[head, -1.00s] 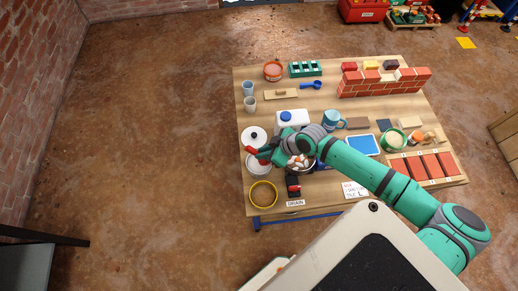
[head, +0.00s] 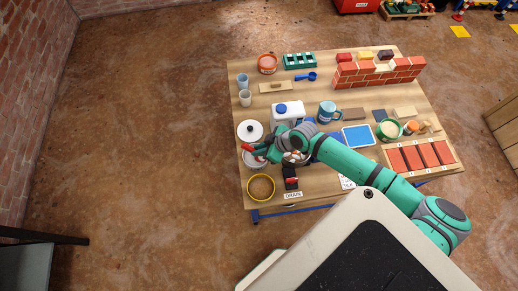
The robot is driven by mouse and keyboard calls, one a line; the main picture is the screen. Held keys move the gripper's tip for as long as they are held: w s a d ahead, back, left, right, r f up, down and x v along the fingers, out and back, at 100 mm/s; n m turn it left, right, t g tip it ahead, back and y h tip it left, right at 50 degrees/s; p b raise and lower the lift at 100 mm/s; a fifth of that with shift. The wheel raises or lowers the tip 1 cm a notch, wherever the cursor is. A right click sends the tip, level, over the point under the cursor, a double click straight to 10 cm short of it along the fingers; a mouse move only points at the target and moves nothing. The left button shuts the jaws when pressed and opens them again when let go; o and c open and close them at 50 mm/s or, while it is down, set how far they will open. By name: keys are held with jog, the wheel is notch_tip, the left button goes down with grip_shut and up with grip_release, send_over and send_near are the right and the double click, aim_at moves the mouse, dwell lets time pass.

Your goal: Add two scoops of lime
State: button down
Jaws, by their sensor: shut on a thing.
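My gripper (head: 254,151), with red at its end, is low over the front left of the table, above a white round vessel (head: 251,161). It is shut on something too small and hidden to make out. A blue scoop (head: 306,76) lies at the back of the table, away from my gripper. A green-rimmed tub (head: 389,129) with pale contents stands on the right; I cannot tell whether that is lime. A yellow-rimmed round container (head: 261,187) with brownish contents stands in front of my gripper. My wrist partly hides a dark bowl of pale and brown lumps (head: 296,157).
A white lidded pot (head: 250,131), a white jug with a blue cap (head: 287,114) and a blue mug (head: 327,112) stand near my arm. A small brick wall (head: 380,72) is at the back right. A DRAIN label (head: 293,195) marks the front edge.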

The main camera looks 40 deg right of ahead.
dwell(0.5)
jog(key=shift+r, duration=2.8)
